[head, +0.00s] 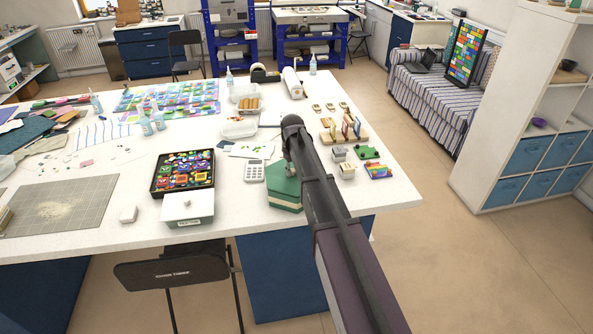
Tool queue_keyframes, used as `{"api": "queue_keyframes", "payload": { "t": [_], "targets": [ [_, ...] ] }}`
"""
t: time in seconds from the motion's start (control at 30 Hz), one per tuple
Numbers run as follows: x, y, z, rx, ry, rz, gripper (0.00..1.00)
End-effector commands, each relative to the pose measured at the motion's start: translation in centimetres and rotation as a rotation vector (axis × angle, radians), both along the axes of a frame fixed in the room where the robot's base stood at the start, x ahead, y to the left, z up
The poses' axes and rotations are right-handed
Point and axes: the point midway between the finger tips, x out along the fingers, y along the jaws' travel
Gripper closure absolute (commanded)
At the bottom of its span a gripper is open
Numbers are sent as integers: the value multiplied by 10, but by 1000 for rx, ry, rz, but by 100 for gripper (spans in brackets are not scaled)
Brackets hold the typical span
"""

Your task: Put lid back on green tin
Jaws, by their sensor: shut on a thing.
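The green tin (284,206) stands near the front edge of the white table, just left of my arm. It is many-sided, and my arm covers its right part. A flat green lid (281,184) shows over its top; I cannot tell whether it rests on the tin or is just above it. My gripper (291,169) points down at the lid and is mostly hidden by my arm. It is shut on the lid, though the fingertips are hard to make out.
Left of the tin are a calculator (254,171), a black tray of colourful pieces (183,173) and a white scale (188,207). Right of my arm are a wooden rack (343,133) and small colourful blocks (378,171). A black chair (172,271) stands in front.

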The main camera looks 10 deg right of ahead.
Motion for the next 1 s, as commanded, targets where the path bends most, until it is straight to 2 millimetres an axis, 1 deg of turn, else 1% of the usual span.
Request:
{"api": "queue_keyframes", "payload": {
  "t": [0.3,0.33,0.37,0.4,0.47,0.73,0.77,0.8,0.87,1.0],
  "targets": [
    [0,0,0,0,0,0,100],
    [0,0,0,0,0,0,68],
    [0,0,0,0,0,0,60],
    [0,0,0,0,0,0,48],
    [0,0,0,0,0,0,31],
    [0,0,0,0,0,0,31],
    [0,0,0,0,0,0,28],
    [0,0,0,0,0,0,16],
    [0,0,0,0,0,0,0],
    [0,0,0,0,0,0,0]
  ]
}}
